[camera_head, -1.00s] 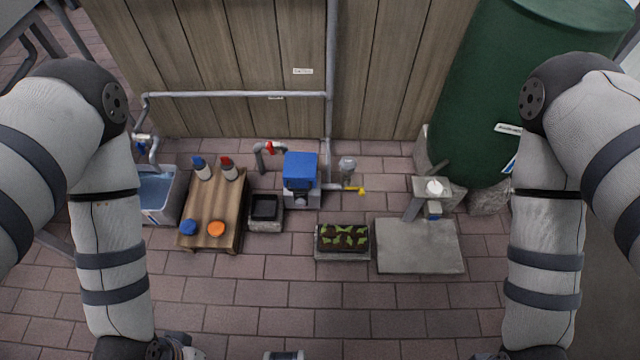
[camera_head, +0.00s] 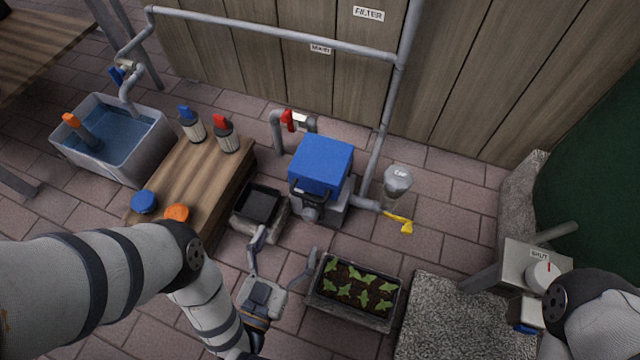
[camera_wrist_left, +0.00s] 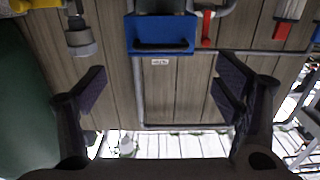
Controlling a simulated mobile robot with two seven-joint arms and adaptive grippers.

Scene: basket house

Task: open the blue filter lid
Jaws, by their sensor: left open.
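The filter's blue lid (camera_head: 323,165) sits shut on a grey box-shaped filter body (camera_head: 336,209) in the middle of the head view. A dark handle (camera_head: 307,195) shows at the lid's front edge. My left gripper (camera_head: 283,258) is open and empty, in front of the filter and below it in the picture, apart from the lid. In the left wrist view the blue lid (camera_wrist_left: 162,34) is at the top, beyond the two spread fingers (camera_wrist_left: 165,85). My right gripper is not in view; only part of the right arm shows.
A black tray on a block (camera_head: 260,206) and a planter with seedlings (camera_head: 352,318) flank my left gripper. A red-handled valve (camera_head: 289,121), a clear cup (camera_head: 397,180) and a yellow-handled valve (camera_head: 400,221) surround the filter. A wooden table (camera_head: 190,178) with bottles stands left.

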